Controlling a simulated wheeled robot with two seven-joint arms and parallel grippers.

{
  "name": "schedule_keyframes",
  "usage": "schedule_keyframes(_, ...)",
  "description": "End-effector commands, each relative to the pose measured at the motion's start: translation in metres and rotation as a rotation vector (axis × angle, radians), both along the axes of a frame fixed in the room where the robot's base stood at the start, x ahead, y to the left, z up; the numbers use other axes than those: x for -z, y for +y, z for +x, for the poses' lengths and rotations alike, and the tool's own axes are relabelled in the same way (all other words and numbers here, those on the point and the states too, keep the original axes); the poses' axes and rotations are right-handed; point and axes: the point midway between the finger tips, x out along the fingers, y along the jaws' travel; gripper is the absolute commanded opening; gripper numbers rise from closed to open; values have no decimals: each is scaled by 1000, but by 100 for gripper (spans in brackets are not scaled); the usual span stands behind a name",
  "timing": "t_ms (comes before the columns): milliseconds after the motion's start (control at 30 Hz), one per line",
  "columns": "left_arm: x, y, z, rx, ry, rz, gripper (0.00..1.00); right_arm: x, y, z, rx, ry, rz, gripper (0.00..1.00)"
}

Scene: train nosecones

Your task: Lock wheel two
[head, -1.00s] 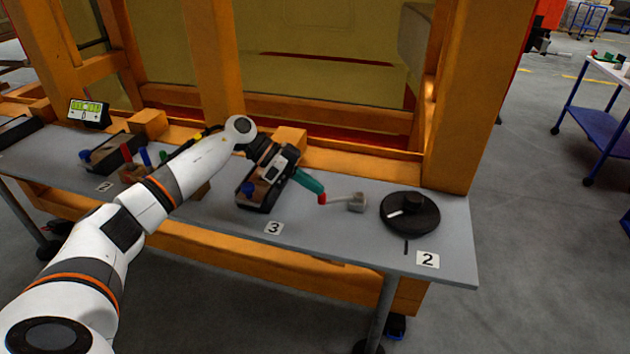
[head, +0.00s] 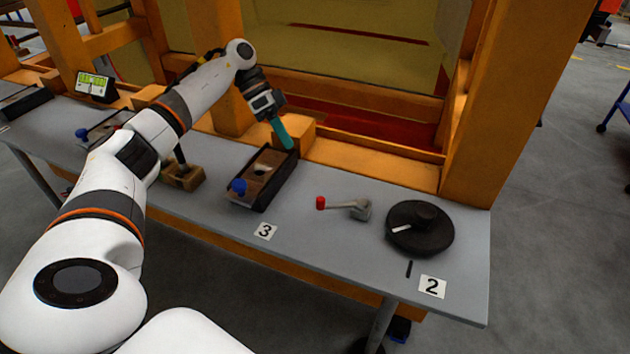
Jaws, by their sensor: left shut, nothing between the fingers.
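The wheel marked 2 is a round black disc (head: 420,229) with a raised hub and a short white mark at its left side. It lies at the right end of the grey bench, with a black line and a "2" label (head: 432,286) in front of it. A grey metal piece with a red-knobbed lever (head: 347,207) is just left of the wheel. My left gripper (head: 288,146) has teal fingers, shut and empty, pointing down near the far end of the black-edged box marked 3 (head: 275,193). It is well left of the wheel. My right gripper is out of view.
The grey bench (head: 330,245) is clear between the box and lever. An orange frame (head: 482,120) stands behind, with an orange block (head: 300,134) close to my gripper. A wooden block with a dark handle (head: 183,177) and a green-lit display (head: 95,84) are further left.

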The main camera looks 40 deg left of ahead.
Motion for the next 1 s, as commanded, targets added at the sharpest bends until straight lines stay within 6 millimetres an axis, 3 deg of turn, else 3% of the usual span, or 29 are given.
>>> schedule_keyframes(100,1,-1,0,1,0,-1,0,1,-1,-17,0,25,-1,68)
schedule_keyframes(267,11,-9,0,4,2,-1,0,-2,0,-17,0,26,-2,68)
schedule_keyframes(500,47,-38,0,5,3,-3,0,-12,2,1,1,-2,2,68)
schedule_keyframes(700,81,-64,1,4,2,-3,0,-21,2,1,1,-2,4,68)
schedule_keyframes(1000,80,-89,-21,3,-1,0,0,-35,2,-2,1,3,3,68)
